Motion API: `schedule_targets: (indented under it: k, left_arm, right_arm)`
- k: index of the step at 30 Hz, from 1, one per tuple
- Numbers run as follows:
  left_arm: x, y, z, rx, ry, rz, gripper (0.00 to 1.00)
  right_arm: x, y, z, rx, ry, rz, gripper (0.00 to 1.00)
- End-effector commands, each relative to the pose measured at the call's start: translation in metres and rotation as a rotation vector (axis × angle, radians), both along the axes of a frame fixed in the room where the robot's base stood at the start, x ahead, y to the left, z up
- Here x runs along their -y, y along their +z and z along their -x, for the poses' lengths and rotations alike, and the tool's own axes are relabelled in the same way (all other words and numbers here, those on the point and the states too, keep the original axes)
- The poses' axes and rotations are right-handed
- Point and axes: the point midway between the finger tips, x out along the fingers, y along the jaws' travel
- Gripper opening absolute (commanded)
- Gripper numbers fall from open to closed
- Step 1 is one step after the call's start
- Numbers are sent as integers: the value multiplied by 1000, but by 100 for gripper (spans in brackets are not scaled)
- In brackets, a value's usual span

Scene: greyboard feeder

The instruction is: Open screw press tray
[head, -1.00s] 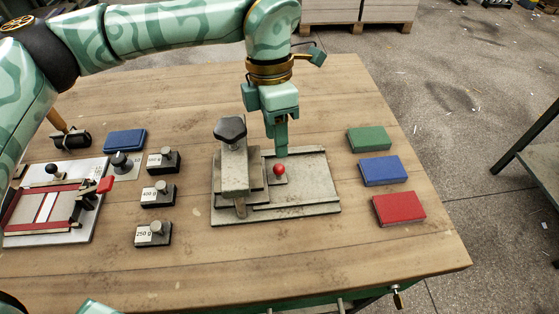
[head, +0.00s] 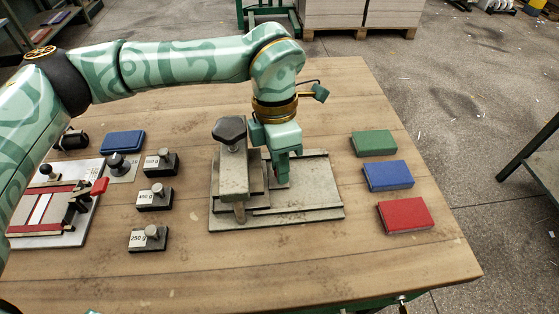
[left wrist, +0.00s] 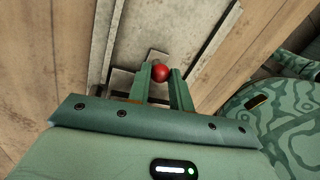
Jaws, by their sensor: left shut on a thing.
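The screw press (head: 233,172) stands on a grey metal base plate (head: 300,212) in the middle of the table, with a dark six-sided knob (head: 229,130) on top. The tray's round red knob (left wrist: 160,73) shows in the left wrist view between my fingertips; in the head view my gripper hides it. My left gripper (head: 281,181) points down just right of the press column and is shut on the red knob. It also shows in the left wrist view (left wrist: 160,76). The tray is mostly hidden by the press and gripper. My right gripper is not in view.
Green (head: 374,143), blue (head: 388,176) and red (head: 405,215) blocks lie right of the press. Labelled weights (head: 154,197) stand left of it, beside a board with red strips (head: 50,205) and a blue block (head: 123,141). The table front is clear.

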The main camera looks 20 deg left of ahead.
Motion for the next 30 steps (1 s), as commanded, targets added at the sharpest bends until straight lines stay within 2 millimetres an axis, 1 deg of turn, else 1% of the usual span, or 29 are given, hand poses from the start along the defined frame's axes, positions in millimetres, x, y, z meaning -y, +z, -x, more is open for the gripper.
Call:
schedule_targets:
  k: [2, 4, 12, 15, 19, 27, 28, 30]
  left_arm:
    - [6, 0, -3, 2, -2, 1, 0]
    - [18, 0, -8, 3, -3, 0, 0]
    - [83, -1, -36, 2, -1, 0, 0]
    - [98, -1, -42, 2, 0, 0, 0]
    - [107, 0, -46, 2, 0, 0, 0]
    - [107, 0, -46, 3, 1, 0, 0]
    - [107, 0, -46, 3, 1, 0, 27]
    - [107, 0, -46, 3, 1, 0, 43]
  right_arm:
    - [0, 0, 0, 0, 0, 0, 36]
    - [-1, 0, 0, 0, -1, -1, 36]
    - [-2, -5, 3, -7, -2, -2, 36]
    - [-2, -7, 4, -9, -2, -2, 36]
    - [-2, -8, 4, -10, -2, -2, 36]
    - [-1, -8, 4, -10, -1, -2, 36]
    - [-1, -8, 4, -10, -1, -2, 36]
    - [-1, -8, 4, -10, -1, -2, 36]
